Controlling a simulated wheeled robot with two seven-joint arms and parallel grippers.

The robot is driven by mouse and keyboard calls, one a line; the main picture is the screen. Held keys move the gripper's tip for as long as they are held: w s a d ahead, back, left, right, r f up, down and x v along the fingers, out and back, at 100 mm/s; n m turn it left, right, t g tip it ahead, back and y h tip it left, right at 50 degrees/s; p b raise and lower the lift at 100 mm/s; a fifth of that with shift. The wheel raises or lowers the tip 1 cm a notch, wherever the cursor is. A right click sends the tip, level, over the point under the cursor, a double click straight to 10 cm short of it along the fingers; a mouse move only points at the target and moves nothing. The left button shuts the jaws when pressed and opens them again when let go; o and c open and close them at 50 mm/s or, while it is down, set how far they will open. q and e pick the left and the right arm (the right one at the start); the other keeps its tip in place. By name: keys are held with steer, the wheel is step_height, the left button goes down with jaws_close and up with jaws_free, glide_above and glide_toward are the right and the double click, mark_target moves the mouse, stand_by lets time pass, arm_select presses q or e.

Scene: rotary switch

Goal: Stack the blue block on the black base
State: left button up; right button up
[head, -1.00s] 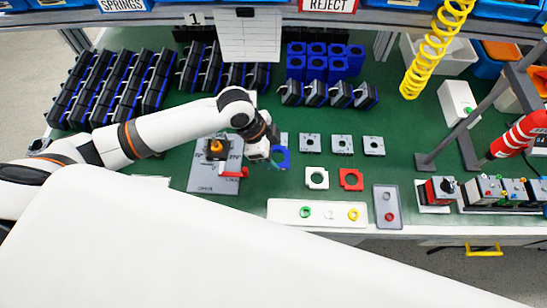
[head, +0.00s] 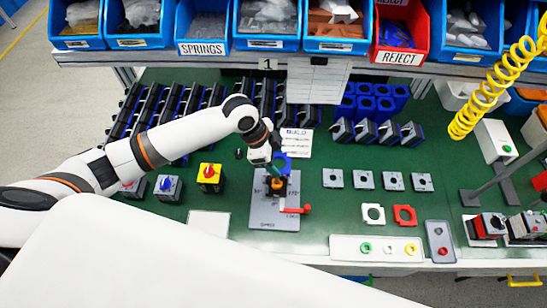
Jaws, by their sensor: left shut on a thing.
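My left gripper (head: 272,163) is shut on a blue block (head: 284,162). It holds the block just behind and slightly above the black base (head: 270,196), partly overlapping it in the view. The black base sits on a grey fixture plate (head: 263,215) with a red lever (head: 294,210) at its right. An orange part (head: 276,186) stands up in the middle of the base. I cannot tell whether the block touches the base. My right gripper is not in view.
Several blue blocks (head: 375,97) stand at the back, with rows of black parts (head: 150,110) at the left. Finished switches, one with a yellow top (head: 210,173), stand left of the fixture. Grey plates (head: 364,180) and a white tray (head: 345,247) lie to the right.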

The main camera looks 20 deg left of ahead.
arm_select(q)
steer(key=shift+a+f+b, duration=0.2)
steer(key=shift+f+b, duration=0.7)
steer(key=shift+f, duration=1.55)
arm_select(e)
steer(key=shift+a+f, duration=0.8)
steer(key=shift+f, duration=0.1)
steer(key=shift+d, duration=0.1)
arm_select(q)
steer(key=shift+f, duration=0.2)
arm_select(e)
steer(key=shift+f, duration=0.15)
arm_select(q)
steer(key=shift+f+b, duration=1.05)
steer(key=shift+f, duration=0.55)
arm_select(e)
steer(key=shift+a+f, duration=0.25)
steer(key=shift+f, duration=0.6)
